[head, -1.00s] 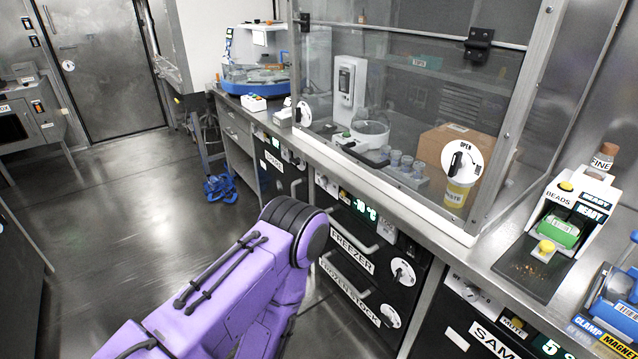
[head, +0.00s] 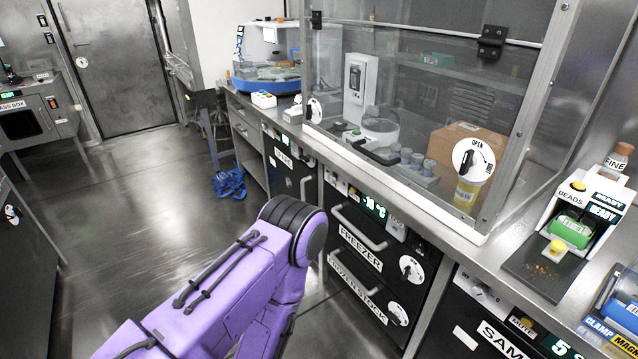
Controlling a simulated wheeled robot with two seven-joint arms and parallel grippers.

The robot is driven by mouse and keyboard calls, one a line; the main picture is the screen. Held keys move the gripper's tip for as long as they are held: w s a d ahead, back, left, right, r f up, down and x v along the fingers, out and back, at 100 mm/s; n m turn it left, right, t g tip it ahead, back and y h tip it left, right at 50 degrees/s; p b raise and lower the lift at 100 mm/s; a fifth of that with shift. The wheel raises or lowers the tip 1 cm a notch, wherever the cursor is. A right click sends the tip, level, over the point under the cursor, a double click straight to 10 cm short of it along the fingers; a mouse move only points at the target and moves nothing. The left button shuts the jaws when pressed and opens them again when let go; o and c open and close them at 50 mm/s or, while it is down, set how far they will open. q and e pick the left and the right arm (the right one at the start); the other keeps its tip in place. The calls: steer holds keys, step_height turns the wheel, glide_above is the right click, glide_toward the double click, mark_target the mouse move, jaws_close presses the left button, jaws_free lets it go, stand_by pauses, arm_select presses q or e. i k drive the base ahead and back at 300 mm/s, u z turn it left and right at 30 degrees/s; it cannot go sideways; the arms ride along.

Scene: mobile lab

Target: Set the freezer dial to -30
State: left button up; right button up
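The freezer (head: 352,240) is a black-fronted unit under the bench with a bar handle and a FREEZER label. Its green display (head: 373,205) sits at the top; the digits are small and hard to read. A white dial (head: 339,183) shows partly left of the display. A round white knob (head: 411,269) is at the right of the freezer drawer and another (head: 397,313) is on the FROZEN STOCK drawer below. My purple arm is in front of the freezer at the lower middle; its gripper is hidden. The other gripper is out of the picture.
A glass-fronted hood (head: 420,110) with an OPEN knob (head: 473,160) stands on the bench. The bead unit (head: 572,235) is at the right. A blue item (head: 229,181) lies on the floor at the left.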

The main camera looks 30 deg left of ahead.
mark_target(332, 178)
steer(key=u, duration=0.5)
steer(key=k, duration=1.25)
steer(key=u, duration=1.15)
steer(key=i, duration=1.65)
steer(key=z, duration=0.95)
steer(key=i, duration=0.6)
steer(key=z, duration=0.75)
